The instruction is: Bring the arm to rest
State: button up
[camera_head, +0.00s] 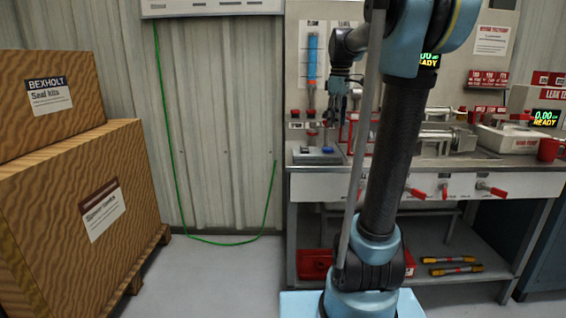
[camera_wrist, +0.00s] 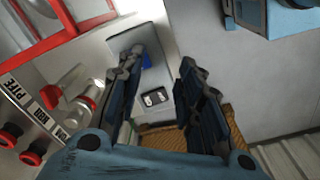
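My arm rises in front of the workbench (camera_head: 440,179) in the head view and bends over at the top. My gripper (camera_head: 336,118) hangs over the left part of the bench, above a grey tray-like device (camera_head: 312,159) with a small blue piece on it. In the wrist view my gripper (camera_wrist: 164,66) has its two dark fingers apart, with nothing between them. Below the fingers are the grey device (camera_wrist: 125,42), the blue piece (camera_wrist: 147,61) and a small black-and-white panel (camera_wrist: 155,97). I cannot tell the exact height above the device.
Cardboard boxes (camera_head: 65,215) on a pallet stand at left. A green hose (camera_head: 225,241) hangs along the wall. A red frame (camera_wrist: 60,25) and red-capped fittings (camera_wrist: 35,150) are near the gripper. A red mug (camera_head: 548,149) stands at bench right. Floor between boxes and bench is clear.

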jog(key=s+f+m+t, duration=0.2)
jog(key=s+f+m, duration=0.9)
jog(key=s+f, duration=1.7)
jog(key=shift+s+a, duration=0.15)
jog(key=shift+s, duration=0.65)
